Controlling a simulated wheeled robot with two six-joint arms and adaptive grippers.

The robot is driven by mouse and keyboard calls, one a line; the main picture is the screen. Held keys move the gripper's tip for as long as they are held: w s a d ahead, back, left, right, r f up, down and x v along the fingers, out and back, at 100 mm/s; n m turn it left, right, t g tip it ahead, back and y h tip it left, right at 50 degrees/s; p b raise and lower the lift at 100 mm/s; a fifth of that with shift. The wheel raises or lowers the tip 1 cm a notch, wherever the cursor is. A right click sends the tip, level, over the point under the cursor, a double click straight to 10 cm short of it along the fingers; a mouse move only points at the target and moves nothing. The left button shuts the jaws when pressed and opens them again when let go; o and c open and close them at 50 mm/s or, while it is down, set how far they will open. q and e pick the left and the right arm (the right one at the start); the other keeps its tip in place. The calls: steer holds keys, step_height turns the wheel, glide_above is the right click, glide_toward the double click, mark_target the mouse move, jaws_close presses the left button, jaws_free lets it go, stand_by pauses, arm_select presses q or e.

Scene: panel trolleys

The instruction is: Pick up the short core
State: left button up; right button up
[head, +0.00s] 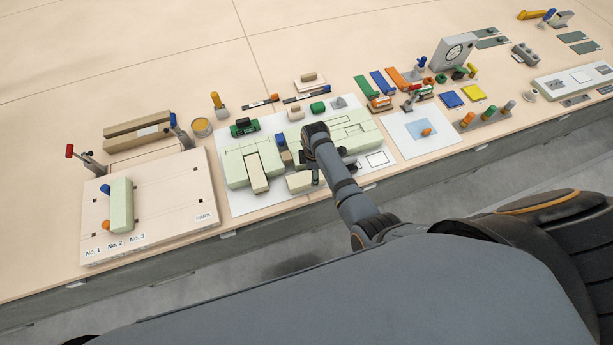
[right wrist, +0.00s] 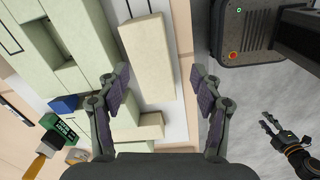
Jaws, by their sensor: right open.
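A pale beige block (right wrist: 148,58), apparently the short core, lies lengthwise at the near edge of the pale green blocks (right wrist: 65,40). In the head view this block (head: 299,182) shows partly beside my right gripper (head: 314,172). In the right wrist view my right gripper (right wrist: 161,78) is open and empty, its fingers apart to either side of the block's near end. I cannot tell its height above the block. Another tan block (head: 258,178) sits to the left in a green block. My left gripper (right wrist: 272,123) shows open and empty over the floor.
Coloured parts fill the right side. The back of the table is clear.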

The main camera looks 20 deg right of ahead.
mark_target(304, 178)
steer(key=w+a+r+n, duration=0.1)
steer(key=w+a+n, duration=0.1)
steer(key=shift+w+a+r+n, duration=0.15)
steer(key=shift+r+n, duration=0.15)
steer(key=shift+r, duration=0.1)
steer(key=shift+a, duration=0.1)
steer(key=shift+f+b, duration=0.4)
steer(key=shift+b, duration=0.05)
step_height(304, 178, down, 4)
steer(key=b, duration=0.4)
steer(key=shift+f, duration=0.1)
steer(key=f+b, duration=0.4)
steer(key=b, duration=0.1)
steer(key=f+b, duration=0.1)
steer(key=b, duration=0.1)
steer(key=shift+s+a+f+b, duration=0.2)
steer(key=shift+a+f+b, duration=0.05)
steer(key=shift+f+b, duration=0.15)
steer(key=shift+r, duration=0.2)
arm_select(q)
step_height(304, 178, down, 12)
steer(key=shift+w, duration=0.15)
arm_select(e)
steer(key=c, duration=0.6)
